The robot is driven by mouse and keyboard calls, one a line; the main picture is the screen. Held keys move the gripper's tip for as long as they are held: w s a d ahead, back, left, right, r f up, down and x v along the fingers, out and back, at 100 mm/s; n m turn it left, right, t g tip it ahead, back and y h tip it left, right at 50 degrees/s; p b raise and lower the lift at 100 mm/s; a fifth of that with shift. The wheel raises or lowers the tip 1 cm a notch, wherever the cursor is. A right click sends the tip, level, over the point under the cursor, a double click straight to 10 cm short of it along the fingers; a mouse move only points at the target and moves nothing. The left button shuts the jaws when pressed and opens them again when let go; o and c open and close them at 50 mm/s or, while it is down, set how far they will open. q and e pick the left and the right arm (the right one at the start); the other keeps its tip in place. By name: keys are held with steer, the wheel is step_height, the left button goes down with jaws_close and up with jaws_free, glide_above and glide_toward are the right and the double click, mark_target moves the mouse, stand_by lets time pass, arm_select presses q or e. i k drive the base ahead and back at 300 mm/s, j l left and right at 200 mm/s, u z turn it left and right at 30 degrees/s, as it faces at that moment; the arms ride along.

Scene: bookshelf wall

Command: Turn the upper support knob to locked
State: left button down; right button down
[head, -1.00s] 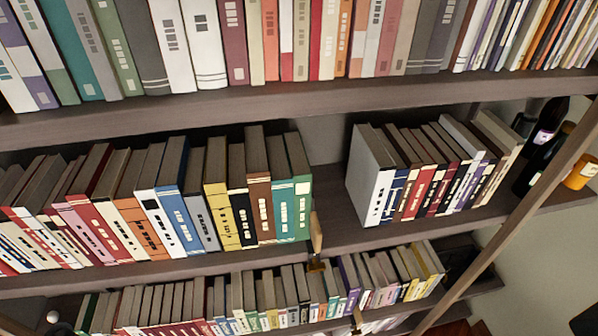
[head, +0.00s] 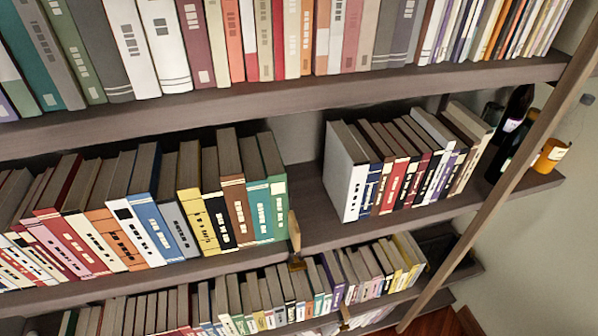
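A wooden lever-like handle with a brass-coloured foot (head: 294,232) stands at the front edge of the middle shelf, just right of a teal-green book. It looks roughly upright, and I cannot tell whether it is locked. A second, smaller brass and wooden piece (head: 345,314) shows lower down, at the front of the lower shelf; its lower part is hard to make out. I cannot tell for sure which piece is the upper support knob. Neither of my grippers is in view.
The middle shelf (head: 318,222) has a bare gap between two book rows. Dark bottles (head: 518,108) and an orange jar (head: 551,154) stand at its right end. A slanting wooden post (head: 540,126) runs in front of the right side. Wooden floor (head: 432,322) shows at bottom right.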

mark_target(297, 267)
steer(key=i, duration=0.3)
steer(key=l+u, duration=0.2)
steer(key=l, duration=0.25)
steer(key=k+l+u, duration=0.15)
steer(key=l, duration=0.3)
steer(key=k+l+u, duration=0.2)
steer(key=l, duration=0.25)
steer(key=i, duration=0.05)
